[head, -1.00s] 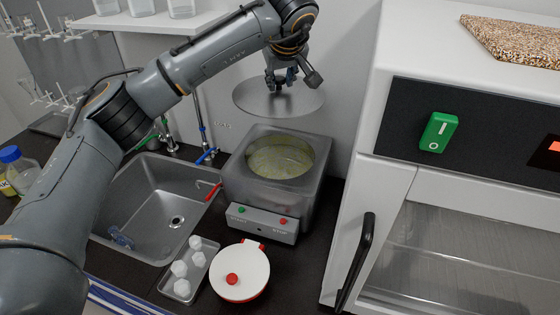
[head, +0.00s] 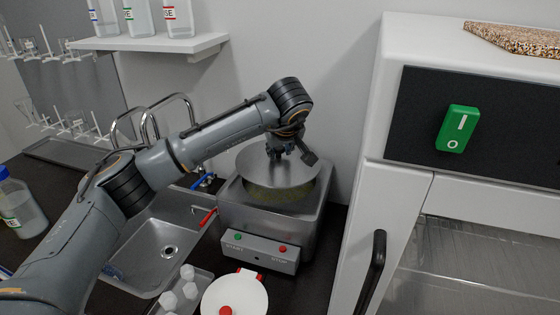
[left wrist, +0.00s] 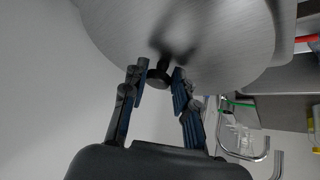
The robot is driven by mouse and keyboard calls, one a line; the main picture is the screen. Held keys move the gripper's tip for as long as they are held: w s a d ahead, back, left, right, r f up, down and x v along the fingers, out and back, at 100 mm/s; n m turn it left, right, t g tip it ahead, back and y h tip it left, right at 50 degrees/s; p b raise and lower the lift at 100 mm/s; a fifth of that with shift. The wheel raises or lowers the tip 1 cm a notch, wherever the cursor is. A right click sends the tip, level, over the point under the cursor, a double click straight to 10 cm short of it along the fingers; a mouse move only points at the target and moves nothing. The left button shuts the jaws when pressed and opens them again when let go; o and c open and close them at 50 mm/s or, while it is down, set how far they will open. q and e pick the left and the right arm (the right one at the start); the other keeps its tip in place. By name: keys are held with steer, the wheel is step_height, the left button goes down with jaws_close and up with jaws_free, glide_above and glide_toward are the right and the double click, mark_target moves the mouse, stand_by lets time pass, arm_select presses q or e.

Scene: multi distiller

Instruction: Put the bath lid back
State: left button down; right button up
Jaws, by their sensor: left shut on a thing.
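The bath lid (head: 262,172) is a round grey metal disc with a small dark knob (left wrist: 160,74) at its centre. My left gripper (head: 278,155) is shut on the knob from above; in the left wrist view its two fingers (left wrist: 159,84) stand on either side of it. The bath (head: 312,220) is a square grey metal box with a round opening. The lid hangs just over the opening, set slightly toward the back and left. Yellowish liquid shows under its front edge. My right gripper is not in view.
A control panel (head: 259,249) with a green and a red button fronts the bath. A sink (head: 140,255) lies to the left, a white oven-like cabinet (head: 395,190) to the right. A white round vessel (head: 238,297) and a shelf (head: 160,44) with bottles are near.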

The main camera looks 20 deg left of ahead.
mark_target(281, 162)
arm_select(q)
step_height(281, 162, down, 3)
steer(key=shift+s+f+p, duration=0.1)
steer(key=shift+p, duration=0.35)
steer(key=shift+f, duration=0.15)
steer(key=shift+f+b, duration=0.2)
steer(key=shift+b, duration=0.1)
steer(key=shift+f, duration=0.4)
steer(key=c, duration=1)
jaws_free()
steer(key=shift+c, duration=0.2)
